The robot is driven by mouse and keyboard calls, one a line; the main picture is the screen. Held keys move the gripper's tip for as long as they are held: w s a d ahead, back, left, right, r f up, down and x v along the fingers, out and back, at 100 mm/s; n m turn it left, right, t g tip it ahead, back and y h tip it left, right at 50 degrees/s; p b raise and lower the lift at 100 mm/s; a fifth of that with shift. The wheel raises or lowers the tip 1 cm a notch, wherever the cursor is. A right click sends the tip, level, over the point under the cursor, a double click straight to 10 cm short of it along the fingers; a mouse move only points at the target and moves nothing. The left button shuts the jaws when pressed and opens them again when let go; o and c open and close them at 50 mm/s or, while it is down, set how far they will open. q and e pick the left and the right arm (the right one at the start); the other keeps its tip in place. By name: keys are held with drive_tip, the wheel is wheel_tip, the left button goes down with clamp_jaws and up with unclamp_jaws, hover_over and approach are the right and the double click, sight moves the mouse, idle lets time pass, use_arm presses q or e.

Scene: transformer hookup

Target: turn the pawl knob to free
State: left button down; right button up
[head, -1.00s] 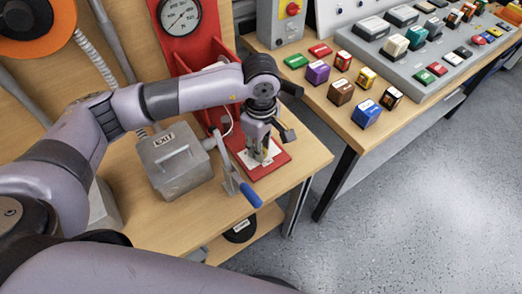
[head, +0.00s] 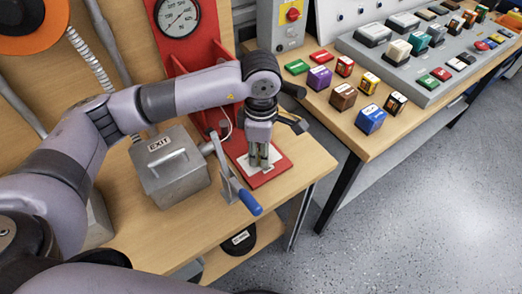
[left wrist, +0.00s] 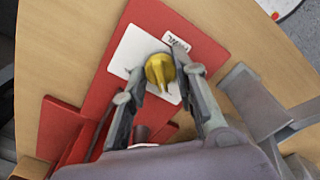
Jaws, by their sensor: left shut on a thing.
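The yellow pawl knob (left wrist: 160,72) sits on a white plate (left wrist: 137,47) with a small lettered label (left wrist: 176,43) beside it, on a red base (left wrist: 151,17). My left gripper (head: 259,166) points down over this base in the head view. In the left wrist view its two fingers (left wrist: 161,88) stand on either side of the knob and are shut on it. The knob is mostly hidden behind the fingers in the head view. My right gripper is not in view.
A crank with a blue handle (head: 250,203) stands close in front of the gripper. A grey box marked EXIT (head: 168,168) is to the left. A red upright with a gauge (head: 178,17) rises behind. Several coloured blocks (head: 371,119) lie on the right bench.

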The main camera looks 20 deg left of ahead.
use_arm(q)
drive_tip(key=c, duration=1.3)
unclamp_jaws()
wheel_tip(320, 180, up, 12)
drive_tip(key=shift+r, duration=0.1)
